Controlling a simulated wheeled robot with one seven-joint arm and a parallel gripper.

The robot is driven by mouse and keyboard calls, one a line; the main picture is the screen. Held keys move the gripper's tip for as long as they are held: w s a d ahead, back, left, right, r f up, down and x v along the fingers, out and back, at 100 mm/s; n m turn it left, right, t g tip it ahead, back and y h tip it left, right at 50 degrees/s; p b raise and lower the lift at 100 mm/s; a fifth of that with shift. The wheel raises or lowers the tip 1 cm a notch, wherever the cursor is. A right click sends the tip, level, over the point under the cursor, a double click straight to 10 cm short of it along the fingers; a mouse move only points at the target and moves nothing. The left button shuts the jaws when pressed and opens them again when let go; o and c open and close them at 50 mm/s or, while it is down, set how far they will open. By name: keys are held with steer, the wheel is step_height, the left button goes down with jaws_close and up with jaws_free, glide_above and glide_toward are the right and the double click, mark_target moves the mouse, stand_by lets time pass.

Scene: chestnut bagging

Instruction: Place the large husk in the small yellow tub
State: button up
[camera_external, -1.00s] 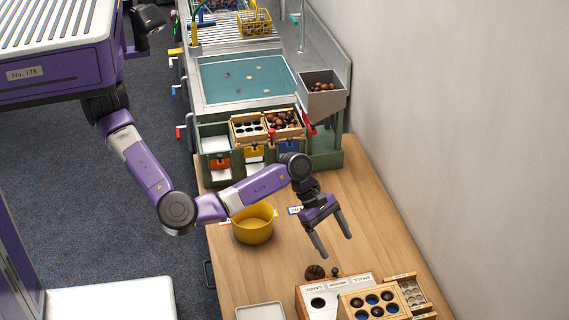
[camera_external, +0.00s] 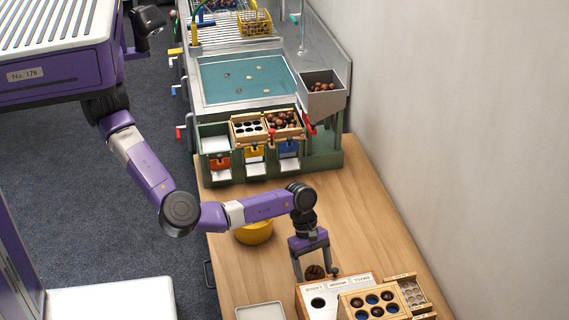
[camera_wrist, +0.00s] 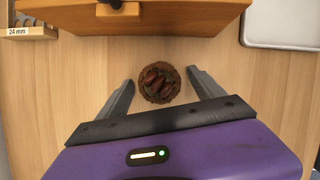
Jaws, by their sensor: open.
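The large husk (camera_wrist: 158,83) is a round dark brown thing with reddish-brown and green bits on top. It lies on the wooden table between my two open fingers in the wrist view, with a gap on each side. In the external view the husk (camera_external: 314,272) sits between the fingertips of my gripper (camera_external: 315,274), which points down. The gripper also shows in the wrist view (camera_wrist: 160,88), open and empty. The small yellow tub (camera_external: 254,232) stands on the table behind my forearm, which hides its upper part.
A wooden sorting box (camera_external: 318,302) stands close beside the husk, with a board of round holes (camera_external: 345,300) on it. A pale tray (camera_external: 260,311) lies at the table's front left. A green machine with chutes (camera_external: 215,170) stands at the back.

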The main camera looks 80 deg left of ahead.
steer(key=shift+f, duration=0.1)
steer(key=shift+c, duration=0.3)
steer(key=c, duration=1.6)
steer(key=shift+o, duration=0.2)
steer(key=shift+r, duration=0.2)
